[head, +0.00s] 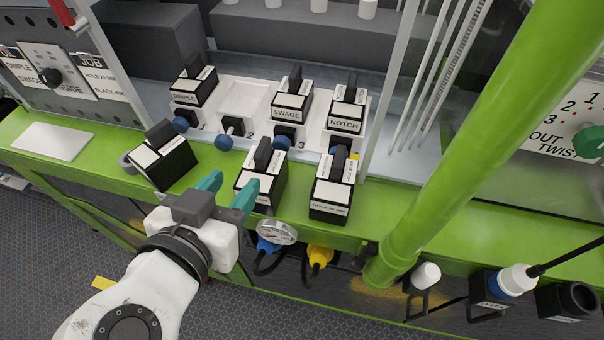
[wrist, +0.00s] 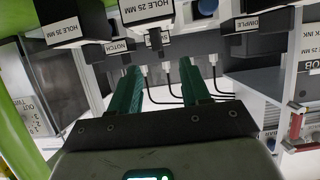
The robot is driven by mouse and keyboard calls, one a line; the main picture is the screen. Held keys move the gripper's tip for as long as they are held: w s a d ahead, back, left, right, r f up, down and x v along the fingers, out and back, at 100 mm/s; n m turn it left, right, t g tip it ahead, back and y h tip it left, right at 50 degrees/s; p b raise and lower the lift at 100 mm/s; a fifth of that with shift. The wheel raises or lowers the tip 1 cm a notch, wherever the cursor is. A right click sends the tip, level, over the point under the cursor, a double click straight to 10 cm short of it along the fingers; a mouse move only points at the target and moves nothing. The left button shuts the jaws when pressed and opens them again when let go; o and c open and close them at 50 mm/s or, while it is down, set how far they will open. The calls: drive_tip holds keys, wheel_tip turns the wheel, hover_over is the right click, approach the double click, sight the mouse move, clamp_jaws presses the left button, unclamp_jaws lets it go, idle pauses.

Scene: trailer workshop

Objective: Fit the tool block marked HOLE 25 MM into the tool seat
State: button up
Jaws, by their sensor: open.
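Three black tool blocks with white labels stand along the green bench's front: a left one (head: 165,163), a middle one (head: 268,186) and a right one (head: 330,200). In the wrist view, the middle block's label (wrist: 146,10) appears to read HOLE 25 MM. The block left of it there (wrist: 62,31) also has a HOLE label, its number hard to read surely. My gripper (head: 230,187) is open and empty, its teal fingers just left of and close to the middle block; they also show in the wrist view (wrist: 162,88). The white rack has one empty seat (head: 243,103).
The rack's other places hold the DIMPLE (head: 193,88), SWAGE (head: 290,98) and NOTCH (head: 346,110) blocks. Blue knobs stick out in front. A green post (head: 450,150) rises at right. A white plate (head: 52,141) lies on the bench at left. A gauge (head: 277,232) sits below the bench edge.

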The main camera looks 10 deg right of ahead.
sight(258, 155)
drive_tip(key=p+x, duration=0.1)
drive_tip(key=x, duration=0.6)
drive_tip(key=p+x, duration=0.1)
drive_tip(key=x, duration=0.2)
drive_tip(key=shift+w+d+p, duration=0.25)
drive_tip(key=shift+d+p, duration=0.1)
drive_tip(key=shift+d, duration=0.05)
drive_tip(key=shift+c, duration=0.2)
clamp_jaws()
idle(0.7)
drive_tip(key=shift+r, duration=0.15)
